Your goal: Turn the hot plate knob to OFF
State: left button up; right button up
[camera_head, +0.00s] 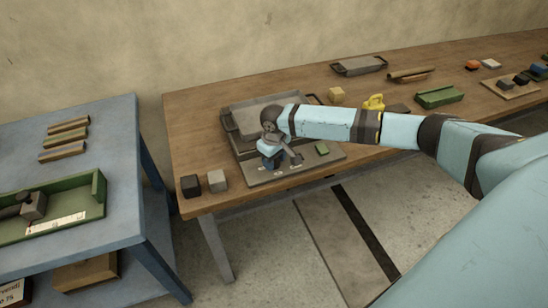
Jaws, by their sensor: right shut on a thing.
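The hot plate (255,112) stands near the left end of the wooden table. A dark tray or pan with a handle lies on its top. My right arm reaches in from the right, and my right gripper (282,164) points down at the front panel. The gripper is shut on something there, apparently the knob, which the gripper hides. I cannot read the knob's setting. My left gripper is not in view.
A black cube (190,186) and a grey cube (217,181) sit at the table's front left corner. A yellow item (374,102) and a green tray (439,97) lie farther right. A blue table (115,170) with a green tray (85,212) stands at left, across a gap.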

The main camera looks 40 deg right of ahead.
jog(key=n+p, duration=0.1)
jog(key=p, duration=0.1)
jog(key=n+p, duration=0.1)
jog(key=n, duration=0.1)
jog(key=shift+r+p, duration=0.3)
jog(key=shift+p, duration=0.1)
jog(key=shift+n+p, duration=0.8)
jog(key=shift+n, duration=0.1)
jog(key=shift+f+n+p, duration=0.1)
jog(key=shift+n+p, duration=0.5)
jog(key=shift+n, duration=0.3)
jog(key=shift+n+p, duration=0.5)
jog(key=shift+n, duration=0.4)
jog(key=n+p, duration=0.1)
jog(key=n, duration=0.2)
jog(key=shift+f+n, duration=0.1)
jog(key=shift+n, duration=0.2)
jog(key=n, duration=0.2)
jog(key=shift+n+p, duration=0.3)
jog(key=shift+p, duration=0.1)
jog(key=shift+n, duration=0.9)
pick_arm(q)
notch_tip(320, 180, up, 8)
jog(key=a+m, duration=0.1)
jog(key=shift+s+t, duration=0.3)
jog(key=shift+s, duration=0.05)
pick_arm(e)
jog(key=shift+n, duration=0.5)
jog(key=shift+f, duration=0.1)
